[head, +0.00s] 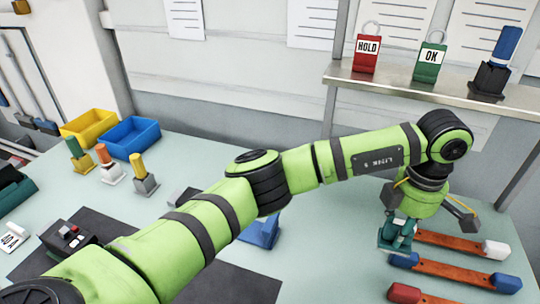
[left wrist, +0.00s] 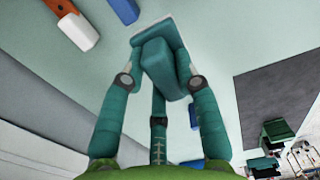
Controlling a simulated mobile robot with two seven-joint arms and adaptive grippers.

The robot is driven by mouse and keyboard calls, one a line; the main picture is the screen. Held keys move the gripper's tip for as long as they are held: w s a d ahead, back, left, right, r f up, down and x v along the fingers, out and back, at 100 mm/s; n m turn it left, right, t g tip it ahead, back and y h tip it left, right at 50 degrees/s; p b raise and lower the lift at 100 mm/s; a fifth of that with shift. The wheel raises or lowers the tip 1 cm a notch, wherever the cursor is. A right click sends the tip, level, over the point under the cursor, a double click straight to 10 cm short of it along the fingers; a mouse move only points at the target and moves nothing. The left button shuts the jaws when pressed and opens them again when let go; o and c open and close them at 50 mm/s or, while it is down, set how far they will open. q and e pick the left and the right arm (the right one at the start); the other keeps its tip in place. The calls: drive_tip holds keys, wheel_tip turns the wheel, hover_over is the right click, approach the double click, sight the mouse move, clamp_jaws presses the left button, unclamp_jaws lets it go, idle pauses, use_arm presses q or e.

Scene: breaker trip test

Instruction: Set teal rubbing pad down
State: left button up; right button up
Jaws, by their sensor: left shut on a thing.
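My left gripper (head: 398,230) is over the right part of the pale table. Its teal fingers are shut on the teal rubbing pad (left wrist: 164,68), which sits between the fingertips in the left wrist view. The pad has a blocky teal grip and a flat, lighter plate. In the head view, the pad and the fingers are similar in colour and hard to separate. I cannot tell whether the pad touches the table. My right gripper is not in view.
Several orange bars with coloured ends, one white-ended (head: 495,249) and one blue-ended (head: 507,283), lie close right of the gripper. A shelf (head: 400,88) with HOLD and OK tags stands behind. Yellow (head: 88,127) and blue (head: 131,137) bins are at left. Bare table (head: 330,240) lies left of the gripper.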

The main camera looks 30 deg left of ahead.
use_arm(q)
drive_tip(key=shift+s+f, duration=0.15)
drive_tip(key=a+f+p, duration=0.1)
drive_tip(key=a+f, duration=0.1)
drive_tip(key=a, duration=0.1)
drive_tip(key=s+a+f+p, duration=0.1)
drive_tip(key=a+f+p, duration=0.1)
drive_tip(key=a, duration=0.1)
drive_tip(key=a+f+p, duration=0.1)
drive_tip(key=a, duration=0.3)
drive_tip(key=shift+s+a+f+p, duration=0.1)
drive_tip(key=shift+s+f+p, duration=0.3)
drive_tip(key=shift+s+a+f, duration=0.1)
drive_tip(key=shift+a+f, duration=0.15)
drive_tip(key=shift+a, duration=0.05)
drive_tip(key=shift+a+f, duration=0.1)
drive_tip(key=shift+f, duration=0.1)
wheel_tip(320, 180, down, 3)
drive_tip(key=shift+f+p, duration=0.15)
drive_tip(key=shift+p, duration=0.75)
drive_tip(key=shift+f, duration=0.3)
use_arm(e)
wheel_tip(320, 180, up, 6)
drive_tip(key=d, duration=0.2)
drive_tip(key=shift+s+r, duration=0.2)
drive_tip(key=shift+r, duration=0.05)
